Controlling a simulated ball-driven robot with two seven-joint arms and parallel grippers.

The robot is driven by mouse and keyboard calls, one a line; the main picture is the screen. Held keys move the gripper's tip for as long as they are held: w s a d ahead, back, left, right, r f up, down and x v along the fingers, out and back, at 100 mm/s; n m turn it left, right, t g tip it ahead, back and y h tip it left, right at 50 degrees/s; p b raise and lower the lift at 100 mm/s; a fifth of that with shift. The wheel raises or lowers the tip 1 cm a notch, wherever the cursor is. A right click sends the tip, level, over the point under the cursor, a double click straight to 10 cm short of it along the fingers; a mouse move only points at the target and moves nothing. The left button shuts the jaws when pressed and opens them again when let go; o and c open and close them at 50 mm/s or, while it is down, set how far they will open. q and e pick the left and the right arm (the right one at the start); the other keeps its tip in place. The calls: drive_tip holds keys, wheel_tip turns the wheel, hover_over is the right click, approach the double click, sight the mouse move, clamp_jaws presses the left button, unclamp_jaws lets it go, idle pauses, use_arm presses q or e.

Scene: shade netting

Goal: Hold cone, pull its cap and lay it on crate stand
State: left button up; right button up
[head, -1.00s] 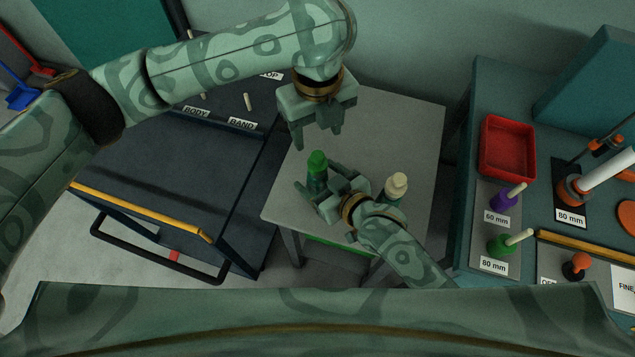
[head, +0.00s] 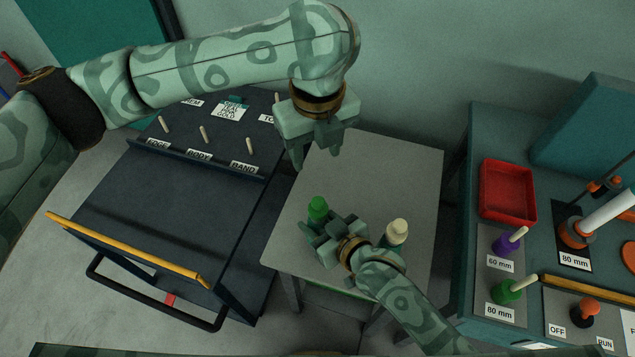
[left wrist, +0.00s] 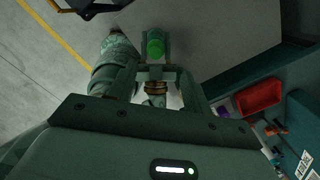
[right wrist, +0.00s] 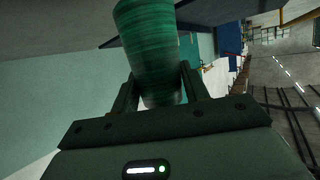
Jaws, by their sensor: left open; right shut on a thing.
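A dark green cone with a bright green cap (head: 318,207) stands upright on the grey-topped stand (head: 375,170). My right gripper (head: 322,230) is shut on the cone's body. In the right wrist view, the green wound cone (right wrist: 150,50) sits between the fingers. My left gripper (head: 314,158) is open and empty, beyond the cap in the head view and apart from it. In the left wrist view, the bright green cap (left wrist: 155,46) shows beyond the open fingers (left wrist: 160,80). The cone's lower part is hidden by my right gripper.
A cream-topped cone (head: 397,232) stands close beside my right wrist. A dark labelled cart (head: 180,210) with pegs and a yellow handle is at left. A teal bench at right holds a red tray (head: 508,192) and a purple (head: 505,243) and a green spool (head: 508,291).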

sight(318, 201)
use_arm(q)
drive_tip(key=shift+g, duration=0.3)
drive_tip(key=f, duration=0.4)
drive_tip(key=s+f, duration=0.1)
drive_tip(key=f, duration=0.7)
drive_tip(key=shift+s+d+f, duration=0.15)
clamp_jaws()
drive_tip(key=shift+r, duration=0.2)
drive_tip(key=shift+r, duration=0.95)
